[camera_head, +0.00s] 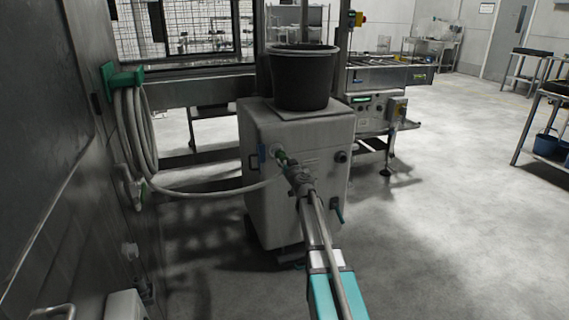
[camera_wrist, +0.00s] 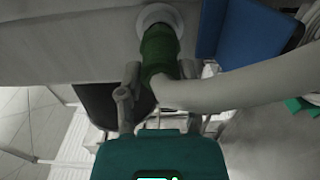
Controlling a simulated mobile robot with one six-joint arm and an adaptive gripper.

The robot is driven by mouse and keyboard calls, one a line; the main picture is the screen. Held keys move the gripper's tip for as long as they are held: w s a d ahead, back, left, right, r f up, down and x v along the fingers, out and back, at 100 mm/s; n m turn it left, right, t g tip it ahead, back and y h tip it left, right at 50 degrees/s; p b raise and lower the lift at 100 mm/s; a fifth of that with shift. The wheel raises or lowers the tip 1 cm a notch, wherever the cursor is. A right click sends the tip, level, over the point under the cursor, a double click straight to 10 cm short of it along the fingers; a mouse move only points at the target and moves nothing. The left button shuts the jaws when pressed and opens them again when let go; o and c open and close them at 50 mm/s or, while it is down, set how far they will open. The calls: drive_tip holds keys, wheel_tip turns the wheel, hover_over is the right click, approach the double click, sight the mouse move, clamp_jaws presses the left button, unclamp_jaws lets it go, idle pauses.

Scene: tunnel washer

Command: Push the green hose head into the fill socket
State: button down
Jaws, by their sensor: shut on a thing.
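My gripper (camera_wrist: 155,85) is shut on the green hose head (camera_wrist: 159,48) in the wrist view. The hose head's front end is at the pale round fill socket (camera_wrist: 160,17) on the box wall; I cannot tell how deep it sits. In the head view the green hose head (camera_head: 283,158) shows in front of the white box, at the end of my arm, and my gripper (camera_head: 292,168) covers part of it. The pale hose (camera_wrist: 240,85) bends away to the right in the wrist view.
The white box (camera_head: 290,215) carries a dark bucket (camera_head: 298,80). The hose hangs in loops from a green wall holder (camera_head: 122,78) at left. A blue part (camera_wrist: 250,35) is close beside the socket. Open floor (camera_head: 450,200) lies to the right.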

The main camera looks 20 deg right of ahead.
drive_tip(key=shift+w, duration=0.35)
idle(0.7)
idle(0.5)
drive_tip(key=shift+c, duration=0.9)
unclamp_jaws()
drive_tip(key=s, duration=1.2)
drive_tip(key=shift+a, duration=0.2)
